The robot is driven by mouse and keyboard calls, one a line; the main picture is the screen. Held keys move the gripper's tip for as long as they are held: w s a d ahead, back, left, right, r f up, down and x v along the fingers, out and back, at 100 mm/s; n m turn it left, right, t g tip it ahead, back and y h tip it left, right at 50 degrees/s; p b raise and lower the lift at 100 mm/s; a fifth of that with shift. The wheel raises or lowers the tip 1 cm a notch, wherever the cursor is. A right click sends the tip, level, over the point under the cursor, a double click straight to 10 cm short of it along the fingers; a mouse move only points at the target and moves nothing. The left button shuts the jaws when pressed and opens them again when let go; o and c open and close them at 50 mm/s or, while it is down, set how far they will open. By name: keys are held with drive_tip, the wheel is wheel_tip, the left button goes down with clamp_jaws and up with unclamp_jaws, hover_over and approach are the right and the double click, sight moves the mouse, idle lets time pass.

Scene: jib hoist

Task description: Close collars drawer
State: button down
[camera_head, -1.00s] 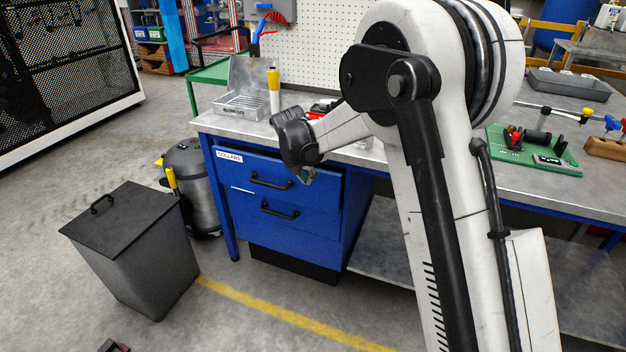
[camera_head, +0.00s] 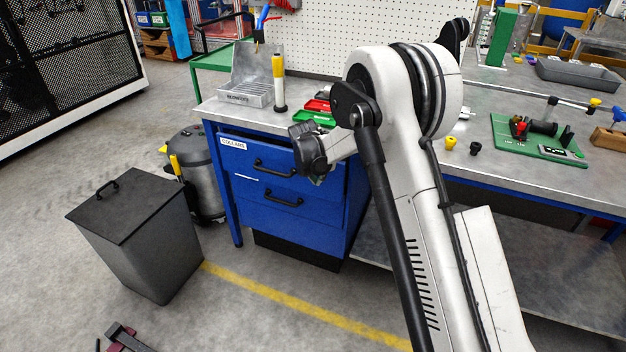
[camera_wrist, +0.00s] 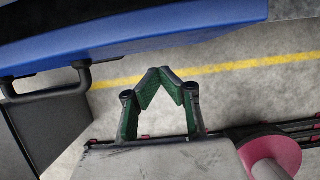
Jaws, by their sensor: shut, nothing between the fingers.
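The collars drawer (camera_head: 238,160) is the top blue drawer of the bench cabinet, with a white "COLLARS" label and a black bar handle (camera_head: 275,168). Its front looks nearly flush; I cannot tell whether a small gap remains. My gripper (camera_head: 317,181) is at the right end of the drawer front, its fingers mostly hidden below the dark wrist. In the wrist view my gripper (camera_wrist: 163,73) has its green-padded fingertips together with nothing between them. The blue drawer front (camera_wrist: 180,32) lies beyond the fingertips, apart from them in the picture, and the handle (camera_wrist: 78,86) is to the left.
A second blue drawer (camera_head: 290,218) is below. A grey bin (camera_head: 140,240) and a metal canister (camera_head: 200,170) stand left of the cabinet. The benchtop (camera_head: 500,165) holds trays and a green board (camera_head: 540,140). Floor in front of the cabinet is clear.

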drive_tip(key=shift+w+d, duration=0.3)
drive_tip(key=shift+w, duration=0.25)
drive_tip(key=shift+w+d, duration=0.25)
drive_tip(key=shift+w, duration=0.25)
